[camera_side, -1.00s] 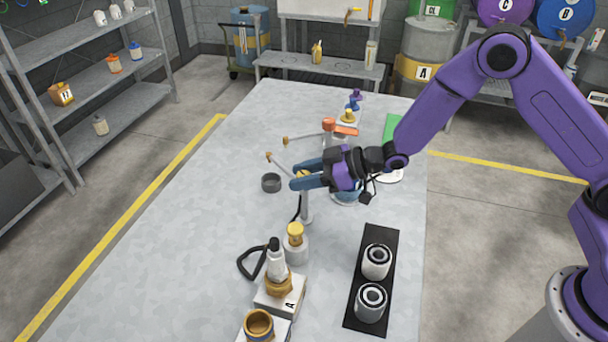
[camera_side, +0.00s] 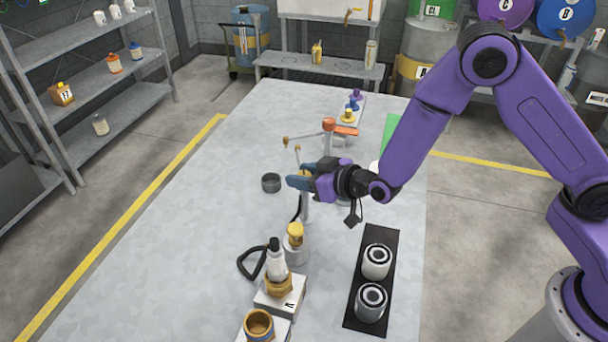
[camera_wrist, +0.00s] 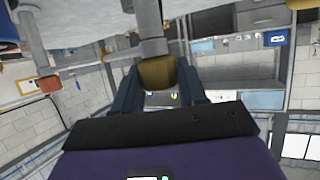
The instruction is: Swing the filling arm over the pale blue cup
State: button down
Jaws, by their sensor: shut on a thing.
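The filling arm's grey post (camera_side: 306,208) stands near the middle of the table. I cannot clearly make out the pale blue cup; my gripper and wrist cover the table just right of the post.
In front are a brass-topped bottle (camera_side: 295,240) and a black mat (camera_side: 365,285) with two canisters.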

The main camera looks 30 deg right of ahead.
jog(key=m+t+h, duration=0.1)
jog(key=m+h, duration=0.3)
jog(key=shift+a+h, duration=0.15)
jog(key=shift+h, duration=0.15)
jog(key=shift+m+h, duration=1.6)
jog(key=shift+h, duration=0.2)
jog(key=c, duration=0.7)
grip_release()
jog(key=v, duration=1.7)
jog(key=shift+s, duration=0.15)
jog(key=shift+a+r, duration=0.1)
jog(key=shift+r, duration=0.05)
